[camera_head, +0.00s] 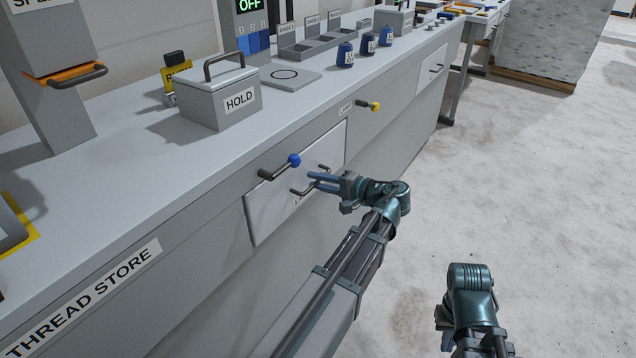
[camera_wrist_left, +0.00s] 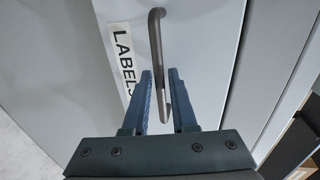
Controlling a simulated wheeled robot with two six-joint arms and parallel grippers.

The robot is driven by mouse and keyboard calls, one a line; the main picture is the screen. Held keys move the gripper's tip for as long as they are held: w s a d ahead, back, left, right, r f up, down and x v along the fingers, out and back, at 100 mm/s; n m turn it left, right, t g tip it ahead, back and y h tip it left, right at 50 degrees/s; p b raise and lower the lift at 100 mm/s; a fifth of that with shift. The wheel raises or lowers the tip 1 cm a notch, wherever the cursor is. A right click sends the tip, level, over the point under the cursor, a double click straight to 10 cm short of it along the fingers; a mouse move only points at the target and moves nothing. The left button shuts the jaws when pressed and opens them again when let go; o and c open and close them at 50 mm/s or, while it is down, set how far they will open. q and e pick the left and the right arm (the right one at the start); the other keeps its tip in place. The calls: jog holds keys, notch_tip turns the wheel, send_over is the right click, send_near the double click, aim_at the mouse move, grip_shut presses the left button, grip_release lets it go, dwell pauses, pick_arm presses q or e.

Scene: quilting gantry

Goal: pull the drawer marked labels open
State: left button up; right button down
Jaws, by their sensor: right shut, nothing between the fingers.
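The drawer marked LABELS (camera_head: 268,212) is a pale front panel in the side of the grey bench, flush with it as far as I can see. Its dark bar handle (camera_head: 298,192) stands out from the panel; the label is mostly hidden in the head view. In the left wrist view the LABELS sign (camera_wrist_left: 124,60) and the handle (camera_wrist_left: 155,45) are clear. My left gripper (camera_head: 318,182) is open at the handle. In the left wrist view the handle's near end shows between its fingers (camera_wrist_left: 160,98); contact cannot be told. My right gripper (camera_head: 485,345) is shut and empty, low right.
A lever with a blue knob (camera_head: 294,160) sticks out just above the drawer, close to my left gripper. A yellow-knobbed lever (camera_head: 375,106) is further along. A HOLD box (camera_head: 215,100) and blue spools (camera_head: 367,43) stand on the bench. The floor (camera_head: 540,180) at right is clear.

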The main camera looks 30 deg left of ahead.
pick_arm(q)
jog(key=shift+c, duration=0.2)
grip_shut()
dwell(1.3)
